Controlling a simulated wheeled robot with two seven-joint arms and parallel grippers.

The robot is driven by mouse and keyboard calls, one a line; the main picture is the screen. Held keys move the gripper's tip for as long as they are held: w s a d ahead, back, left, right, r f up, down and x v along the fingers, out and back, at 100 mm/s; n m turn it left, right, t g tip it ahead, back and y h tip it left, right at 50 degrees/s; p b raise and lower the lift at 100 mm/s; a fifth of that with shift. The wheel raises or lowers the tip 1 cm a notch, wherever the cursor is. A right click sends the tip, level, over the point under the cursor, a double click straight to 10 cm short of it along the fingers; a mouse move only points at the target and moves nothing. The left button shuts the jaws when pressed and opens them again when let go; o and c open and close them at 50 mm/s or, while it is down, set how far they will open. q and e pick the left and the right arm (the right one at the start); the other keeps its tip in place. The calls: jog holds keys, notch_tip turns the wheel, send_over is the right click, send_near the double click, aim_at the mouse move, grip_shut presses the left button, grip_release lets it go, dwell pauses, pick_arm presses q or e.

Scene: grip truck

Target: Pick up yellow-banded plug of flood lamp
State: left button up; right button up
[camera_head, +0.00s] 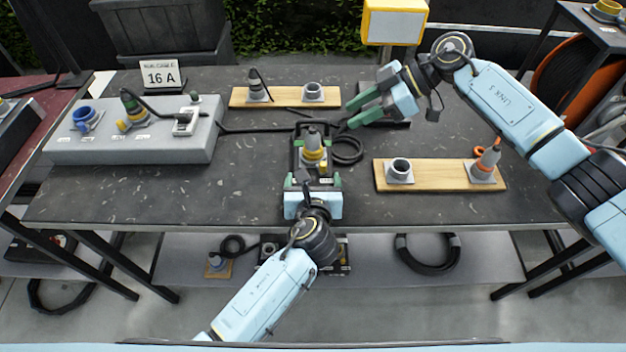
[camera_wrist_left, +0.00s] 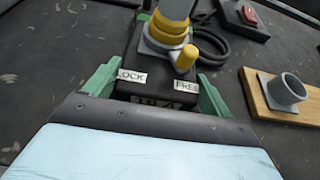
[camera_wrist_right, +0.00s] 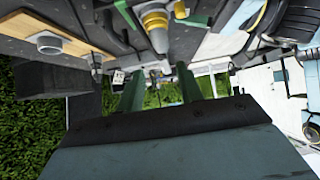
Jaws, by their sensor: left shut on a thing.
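The yellow-banded plug (camera_head: 313,147) stands upright in a black socket box (camera_wrist_left: 135,62) in the middle of the table. In the left wrist view its yellow band (camera_wrist_left: 170,27) shows above a grey collar, with a yellow knob (camera_wrist_left: 187,57) beside it and labels LOCK and FREE on the box. My left gripper (camera_head: 314,180) is shut on the black box, one green finger on each side. My right gripper (camera_head: 362,110) is open and empty, to the upper right of the plug. The plug also shows in the right wrist view (camera_wrist_right: 156,22), beyond the fingers. The flood lamp (camera_head: 394,24) stands behind the table.
A grey socket block (camera_head: 190,150) with several connectors and a 16 A sign (camera_head: 161,76) is at left. Wooden boards with sockets lie behind (camera_head: 285,97) and right (camera_head: 440,176) of the box. A black cable (camera_head: 349,153) coils beside it. Bare tabletop lies left of the box.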

aim_at(313, 137)
pick_arm(q)
jog(key=c, duration=0.5)
pick_arm(e)
jog(key=o, duration=0.4)
jog(key=shift+s+f, duration=0.15)
jog(key=shift+f, duration=0.15)
notch_tip(313, 137, down, 3)
jog(key=s+d+m+t+y, duration=0.1)
jog(key=s+m+t+y, duration=0.2)
jog(key=shift+w+x, duration=0.15)
jog(key=shift+x, duration=1.75)
jog(key=shift+w+x, duration=0.15)
jog(key=shift+x, duration=1.75)
jog(key=shift+w+x, duration=0.2)
jog(key=shift+x, duration=1.75)
